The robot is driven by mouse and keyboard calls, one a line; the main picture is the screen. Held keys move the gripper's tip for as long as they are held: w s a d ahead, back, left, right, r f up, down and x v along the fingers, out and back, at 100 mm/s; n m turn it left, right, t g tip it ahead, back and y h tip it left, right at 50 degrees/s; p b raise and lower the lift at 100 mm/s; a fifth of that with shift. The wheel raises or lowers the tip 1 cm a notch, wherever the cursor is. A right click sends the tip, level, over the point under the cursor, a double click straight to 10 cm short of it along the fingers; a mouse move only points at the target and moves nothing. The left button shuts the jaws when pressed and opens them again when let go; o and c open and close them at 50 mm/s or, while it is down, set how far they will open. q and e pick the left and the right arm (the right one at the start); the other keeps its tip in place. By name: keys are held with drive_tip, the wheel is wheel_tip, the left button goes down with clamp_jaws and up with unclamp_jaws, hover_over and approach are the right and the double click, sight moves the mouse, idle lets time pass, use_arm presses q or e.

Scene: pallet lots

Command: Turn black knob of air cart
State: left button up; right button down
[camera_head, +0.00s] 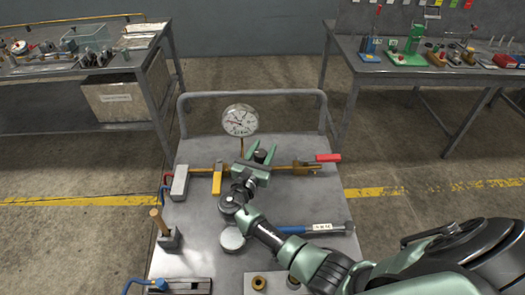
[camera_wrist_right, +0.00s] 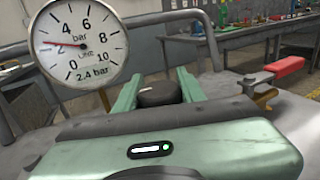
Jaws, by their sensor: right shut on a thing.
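The air cart (camera_head: 200,225) has a metal top with a brass pipe line across it. Its black knob (camera_head: 260,156) sits in the middle of that line and also shows in the right wrist view (camera_wrist_right: 158,94). My right gripper (camera_head: 259,148) is shut on the black knob, with one green finger on each side of it. A round white pressure gauge (camera_head: 240,120) stands just behind and left of the knob. In the right wrist view the gauge (camera_wrist_right: 78,42) has its needle near 2 and the text 2.4 bar. My left gripper is not in view.
A yellow lever (camera_head: 217,179) is left of the knob, and a red-handled valve (camera_head: 328,158) is right. A blue-handled tool (camera_head: 315,229) lies on the cart near my right arm. Workbenches stand behind left (camera_head: 145,75) and right (camera_head: 345,45).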

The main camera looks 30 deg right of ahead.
idle(0.3)
drive_tip(key=c, duration=0.9)
unclamp_jaws()
drive_tip(key=shift+o, duration=0.2)
wheel_tip(320, 180, up, 20)
drive_tip(key=shift+p, duration=0.4)
